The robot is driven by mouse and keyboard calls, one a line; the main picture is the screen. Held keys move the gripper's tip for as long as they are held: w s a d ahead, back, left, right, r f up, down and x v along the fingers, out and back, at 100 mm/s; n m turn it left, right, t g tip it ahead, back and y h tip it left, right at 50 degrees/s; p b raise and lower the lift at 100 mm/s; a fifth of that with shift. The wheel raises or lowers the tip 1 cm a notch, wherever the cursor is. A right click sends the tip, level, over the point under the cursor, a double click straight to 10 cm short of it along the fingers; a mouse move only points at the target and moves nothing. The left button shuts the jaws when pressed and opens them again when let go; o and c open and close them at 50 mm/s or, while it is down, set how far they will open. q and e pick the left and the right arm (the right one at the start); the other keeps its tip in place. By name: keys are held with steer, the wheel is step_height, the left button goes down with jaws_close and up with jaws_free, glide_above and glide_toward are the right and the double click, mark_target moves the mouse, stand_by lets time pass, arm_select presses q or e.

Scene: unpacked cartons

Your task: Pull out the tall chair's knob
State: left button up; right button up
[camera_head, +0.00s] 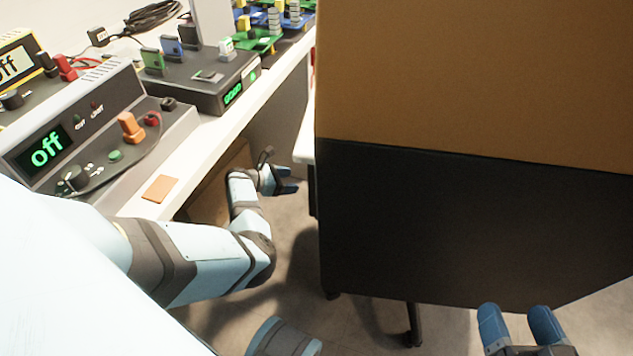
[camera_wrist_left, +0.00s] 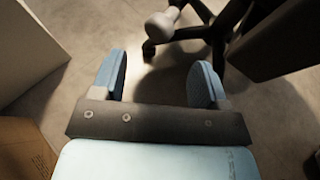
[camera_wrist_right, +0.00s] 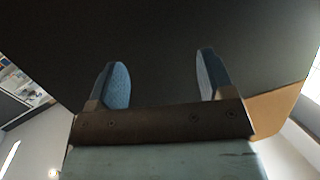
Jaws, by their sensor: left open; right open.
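In the head view a large tan and black panel (camera_head: 470,210), apparently the tall chair's back, fills the right side, with a dark caster leg (camera_head: 413,325) below it. The left wrist view shows part of the chair's dark wheeled base (camera_wrist_left: 235,45) and a pale rounded piece (camera_wrist_left: 160,24), possibly the knob. My left gripper (camera_head: 292,180) is open and empty, low beside the panel's left edge; the pale piece lies beyond its fingertips (camera_wrist_left: 160,70), apart from them. My right gripper (camera_head: 515,314) is open and empty in front of the panel's lower edge, facing a dark surface (camera_wrist_right: 160,35).
A white workbench (camera_head: 235,130) runs along the left with an "off" device (camera_head: 95,135), a black box (camera_head: 195,80) and several small parts. An orange square (camera_head: 160,188) lies near its edge. A cardboard box (camera_wrist_left: 25,150) stands beside my left gripper. Some floor (camera_head: 285,215) is clear.

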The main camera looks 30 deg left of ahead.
arm_select(q)
steer(key=b+x, duration=0.4)
steer(key=x, duration=0.5)
steer(key=shift+f+b, duration=0.3)
steer(key=shift+b, duration=0.05)
steer(key=shift+w+d, duration=0.3)
steer(key=shift+w, duration=0.05)
arm_select(e)
steer(key=w+n, duration=0.1)
steer(key=w+d+n+t, duration=0.1)
steer(key=n+t, duration=0.1)
steer(key=shift+w+d+r+n+y, duration=0.3)
steer(key=shift+w+d+n+y, duration=0.05)
steer(key=shift+w+n+y, duration=0.05)
